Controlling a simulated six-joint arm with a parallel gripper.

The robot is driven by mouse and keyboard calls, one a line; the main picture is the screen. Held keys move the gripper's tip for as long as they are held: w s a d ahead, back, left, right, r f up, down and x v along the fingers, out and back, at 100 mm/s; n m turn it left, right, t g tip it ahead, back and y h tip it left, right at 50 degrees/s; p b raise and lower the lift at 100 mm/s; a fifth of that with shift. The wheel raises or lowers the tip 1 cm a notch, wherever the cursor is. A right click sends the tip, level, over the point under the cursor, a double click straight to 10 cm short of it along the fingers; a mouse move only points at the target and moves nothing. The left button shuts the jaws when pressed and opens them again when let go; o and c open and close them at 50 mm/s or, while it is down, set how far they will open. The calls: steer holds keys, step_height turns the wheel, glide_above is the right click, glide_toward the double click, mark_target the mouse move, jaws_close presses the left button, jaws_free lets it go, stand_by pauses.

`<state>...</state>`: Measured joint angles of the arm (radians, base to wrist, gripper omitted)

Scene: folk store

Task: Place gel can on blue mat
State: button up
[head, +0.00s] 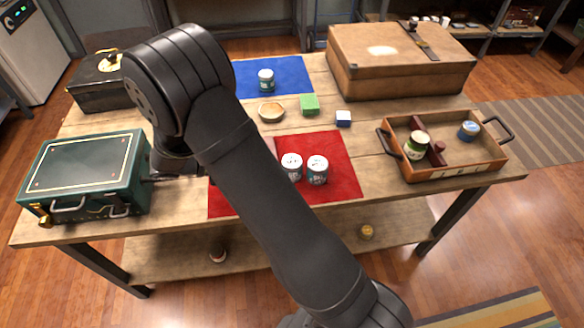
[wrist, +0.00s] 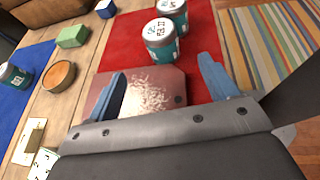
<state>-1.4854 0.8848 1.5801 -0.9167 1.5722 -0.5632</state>
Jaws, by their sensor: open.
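Two white-and-teal cans stand upright on the red mat (head: 338,186), a left can (head: 291,166) and a right can (head: 317,170). They also show in the wrist view, the nearer can (wrist: 160,41) and the farther can (wrist: 173,14). A similar teal can (head: 266,80) stands on the blue mat (head: 298,72), and shows at the left of the wrist view (wrist: 14,76). I cannot read which is the gel can. My gripper (wrist: 161,74) is open, above a reddish-brown flat-topped box (wrist: 150,92). The near can is beyond the fingertips, apart from them. My arm hides the gripper in the head view.
A green case (head: 84,172) is left; a brown suitcase (head: 398,70) is back right. A bowl (head: 271,112), green block (head: 309,104) and blue block (head: 343,118) lie between the mats.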

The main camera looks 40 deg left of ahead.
mark_target(291, 164)
steer(key=x, duration=1.3)
steer(key=shift+d+r, duration=0.1)
steer(key=shift+r, duration=0.05)
steer(key=c, duration=1.2)
